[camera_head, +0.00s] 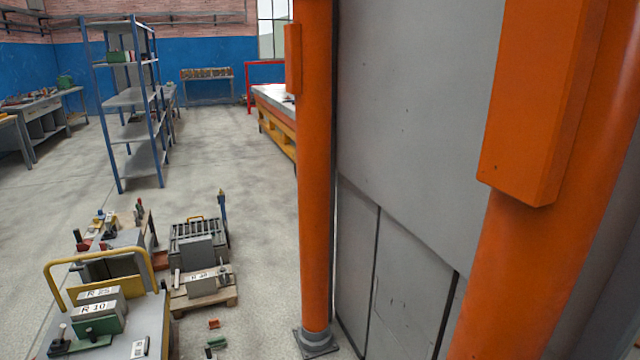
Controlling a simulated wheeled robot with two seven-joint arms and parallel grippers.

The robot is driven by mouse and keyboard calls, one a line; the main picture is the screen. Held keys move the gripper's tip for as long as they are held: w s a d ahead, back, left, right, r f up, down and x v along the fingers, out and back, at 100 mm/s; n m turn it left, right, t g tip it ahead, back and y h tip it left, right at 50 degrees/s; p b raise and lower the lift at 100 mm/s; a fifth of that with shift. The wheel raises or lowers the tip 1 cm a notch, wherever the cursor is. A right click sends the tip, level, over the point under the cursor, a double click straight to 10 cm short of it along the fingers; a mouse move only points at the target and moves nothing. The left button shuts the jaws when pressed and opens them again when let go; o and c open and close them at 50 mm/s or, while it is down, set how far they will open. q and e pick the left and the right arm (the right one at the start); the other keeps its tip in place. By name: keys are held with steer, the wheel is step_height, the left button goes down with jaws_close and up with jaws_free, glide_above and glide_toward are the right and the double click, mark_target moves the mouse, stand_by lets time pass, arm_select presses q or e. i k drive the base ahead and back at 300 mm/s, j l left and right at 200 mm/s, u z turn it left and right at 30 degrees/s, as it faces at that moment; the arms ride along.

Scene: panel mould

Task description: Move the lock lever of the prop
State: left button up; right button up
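Two orange round posts stand in front of a grey panel (415,120). The thinner orange post (316,180) is left of the panel's face and stands on a grey base plate (318,342) on the floor. It carries a small orange box (293,58) near its top. The nearer orange post (560,260) fills the right side, leans in the picture and carries a larger orange box (535,100). I cannot tell which post, if either, is the prop. I see no lock lever that I can make out. Neither of my grippers is in view.
A cart with a yellow handle (98,257) and blocks marked R 25 and R 10 stands at the lower left. A wooden pallet (205,298) with grey parts is beside it. Small pieces (214,324) lie on the floor.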

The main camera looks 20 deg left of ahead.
mark_target(63, 327)
steer(key=j+u, duration=0.1)
steer(key=u, duration=0.35)
steer(key=i+u, duration=0.1)
steer(key=u, duration=0.85)
steer(key=i+j+u, duration=0.1)
steer(key=u, duration=0.85)
steer(key=i+l+z, duration=0.3)
steer(key=i, duration=0.45)
steer(key=i+z, duration=0.35)
steer(key=i, duration=0.35)
steer(key=i+j+z, duration=0.1)
steer(key=i, duration=0.25)
steer(key=i+j, duration=0.2)
steer(key=i, duration=0.15)
steer(key=z, duration=0.05)
